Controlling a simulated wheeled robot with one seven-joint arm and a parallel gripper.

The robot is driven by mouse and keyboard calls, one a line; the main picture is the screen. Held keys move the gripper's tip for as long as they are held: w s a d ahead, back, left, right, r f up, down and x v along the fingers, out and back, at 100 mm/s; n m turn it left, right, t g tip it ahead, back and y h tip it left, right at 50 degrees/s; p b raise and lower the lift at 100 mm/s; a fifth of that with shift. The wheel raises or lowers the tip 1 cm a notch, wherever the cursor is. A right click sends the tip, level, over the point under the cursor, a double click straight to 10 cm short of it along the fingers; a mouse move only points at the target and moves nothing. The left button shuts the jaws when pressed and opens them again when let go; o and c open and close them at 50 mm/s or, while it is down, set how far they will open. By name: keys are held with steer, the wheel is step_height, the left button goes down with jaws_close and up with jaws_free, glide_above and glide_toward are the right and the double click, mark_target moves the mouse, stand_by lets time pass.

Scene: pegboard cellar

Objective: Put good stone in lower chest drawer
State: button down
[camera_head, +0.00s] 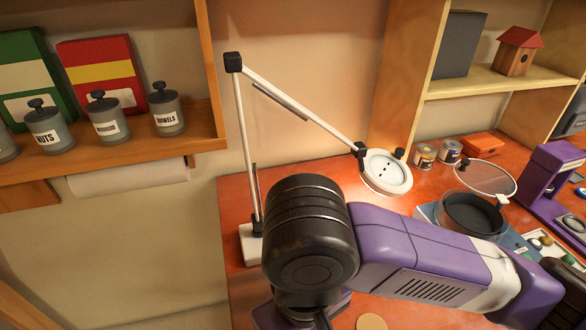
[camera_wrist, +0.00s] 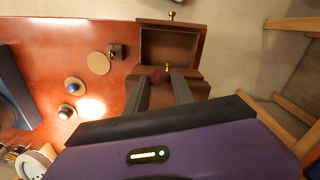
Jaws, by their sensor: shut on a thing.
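In the wrist view, my gripper (camera_wrist: 161,78) is shut on a small dark reddish stone (camera_wrist: 159,75), mostly hidden between the fingertips. Just beyond it, a brown wooden drawer (camera_wrist: 147,46) stands pulled open, with a brass knob (camera_wrist: 170,15) on its front. The drawer's visible inside looks empty. The chest body (camera_wrist: 200,86) lies partly behind the fingers, with another brass knob close to the fingertips. The stone appears over the chest's near side of the open drawer; its height is unclear. The gripper is out of sight in the head view.
An empty coaster (camera_wrist: 98,63) and a small brown block (camera_wrist: 117,50) are near the drawer. A lamp (camera_head: 386,172) and a tray of stones (camera_head: 530,242) stand on the bench.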

steer(key=shift+f+b, duration=0.35)
steer(key=shift+f, duration=0.3)
steer(key=c, duration=1)
jaws_free()
steer(key=shift+r, duration=3.95)
steer(key=shift+a, duration=0.1)
